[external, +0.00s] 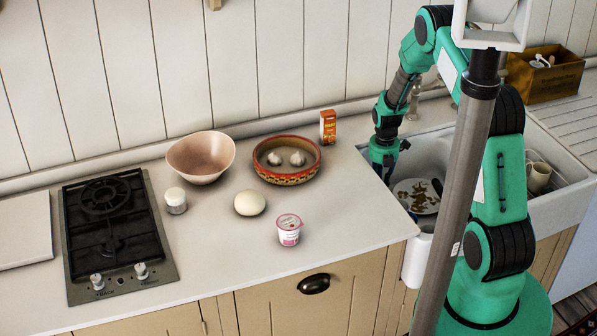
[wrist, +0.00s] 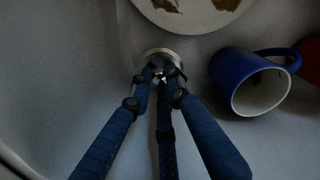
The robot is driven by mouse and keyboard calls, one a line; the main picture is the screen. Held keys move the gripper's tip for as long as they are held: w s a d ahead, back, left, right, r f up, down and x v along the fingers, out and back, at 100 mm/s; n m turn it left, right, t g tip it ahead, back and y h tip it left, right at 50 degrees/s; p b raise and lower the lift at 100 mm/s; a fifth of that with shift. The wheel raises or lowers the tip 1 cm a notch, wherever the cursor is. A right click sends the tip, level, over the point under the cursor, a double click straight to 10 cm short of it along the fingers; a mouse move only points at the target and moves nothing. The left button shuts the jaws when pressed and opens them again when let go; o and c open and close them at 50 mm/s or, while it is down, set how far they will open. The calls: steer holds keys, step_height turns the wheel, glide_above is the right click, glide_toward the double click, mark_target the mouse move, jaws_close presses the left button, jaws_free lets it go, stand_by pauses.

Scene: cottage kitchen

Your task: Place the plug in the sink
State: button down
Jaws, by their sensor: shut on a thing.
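My gripper (wrist: 160,75) reaches down into the white sink (wrist: 75,60) with its dark blue fingers drawn together. Their tips are shut on the plug, which is mostly hidden by them. A round, shiny metal piece (wrist: 158,54) shows just beyond the tips, at the sink bottom. I cannot tell whether it is the plug's own rim or the drain, or whether the plug is seated. In the external view my gripper (external: 385,170) is at the left end of the sink (external: 417,238), its fingertips hidden.
A blue mug (wrist: 240,85) lies on its side to the right of the fingers. A plate (wrist: 195,22) with brown scraps lies just beyond; it also shows in the external view (external: 402,188). A beige mug (external: 539,178) stands farther right in the sink. The left counter holds bowls and food.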

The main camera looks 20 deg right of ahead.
steer(key=shift+f, duration=1.85)
steer(key=shift+f+b, duration=0.15)
steer(key=shift+b, duration=0.15)
steer(key=c, duration=1.7)
jaws_free()
steer(key=shift+o, duration=0.2)
steer(key=shift+r, duration=0.2)
step_height(320, 180, up, 12)
steer(key=shift+f+p, duration=0.1)
steer(key=shift+p, duration=0.6)
